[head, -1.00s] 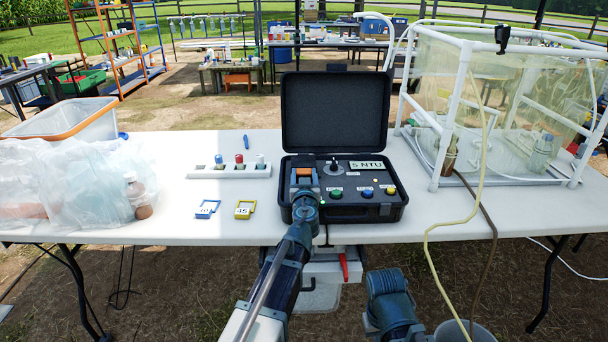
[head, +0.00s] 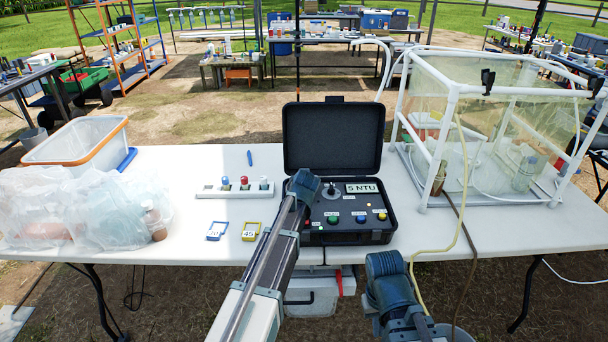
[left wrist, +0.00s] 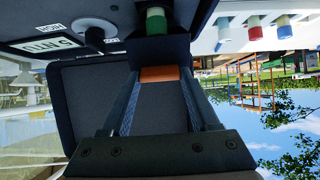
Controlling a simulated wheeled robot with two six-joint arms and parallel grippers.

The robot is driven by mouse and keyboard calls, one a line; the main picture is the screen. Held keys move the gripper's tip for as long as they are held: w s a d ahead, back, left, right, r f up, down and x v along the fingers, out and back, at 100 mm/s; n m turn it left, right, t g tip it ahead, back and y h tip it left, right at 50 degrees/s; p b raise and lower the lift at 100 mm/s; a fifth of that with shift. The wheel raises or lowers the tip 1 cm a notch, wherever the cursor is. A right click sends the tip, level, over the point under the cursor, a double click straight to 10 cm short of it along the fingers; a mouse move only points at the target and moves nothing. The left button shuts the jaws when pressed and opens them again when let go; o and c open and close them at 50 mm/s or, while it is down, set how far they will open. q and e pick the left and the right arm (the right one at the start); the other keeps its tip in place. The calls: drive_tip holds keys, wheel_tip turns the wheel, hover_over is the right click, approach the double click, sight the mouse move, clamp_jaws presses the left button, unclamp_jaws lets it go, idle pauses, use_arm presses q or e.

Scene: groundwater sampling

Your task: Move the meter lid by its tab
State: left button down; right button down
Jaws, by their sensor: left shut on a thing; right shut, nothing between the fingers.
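The open black meter case (head: 385,237) stands on the white table, its big cover (head: 333,136) upright behind the panel. My left gripper (head: 303,188) is over the panel's left part and hides what it holds in the head view. In the left wrist view, its fingers (left wrist: 158,80) are shut on an orange tab (left wrist: 158,74) on a dark block, which looks like the meter lid (left wrist: 160,48). A green-and-white cylinder (left wrist: 155,20) shows just beyond it. My right gripper (head: 388,275) is shut and empty, low in front of the table; its fingertips are not clear.
A white rack (head: 208,190) with capped vials and two numbered tags (head: 250,231) lie left of the case. Plastic bags and a bottle (head: 154,224) are farther left. A clear framed enclosure (head: 447,130) with hoses stands at the right.

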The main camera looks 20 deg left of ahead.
use_arm(q)
drive_tip(key=w+r+g+p, duration=0.1)
drive_tip(key=w+p, duration=0.1)
drive_tip(key=w+a+r+g+h+p, duration=0.1)
drive_tip(key=g+p, duration=0.1)
drive_tip(key=p, duration=0.1)
drive_tip(key=w+g+p, duration=0.2)
drive_tip(key=shift+w+a+r+p, duration=0.3)
drive_tip(key=shift+r+p, duration=0.1)
drive_tip(key=shift+w+a+f+g+h+p, duration=0.1)
drive_tip(key=shift+w+a+g+h+p, duration=0.1)
drive_tip(key=shift+w+g+h+p, duration=0.2)
drive_tip(key=shift+w+a, duration=0.2)
drive_tip(key=shift+w, duration=0.6)
drive_tip(key=shift+c, duration=0.6)
unclamp_jaws()
drive_tip(key=shift+f, duration=0.1)
drive_tip(key=p+v, duration=1.2)
drive_tip(key=v, duration=0.2)
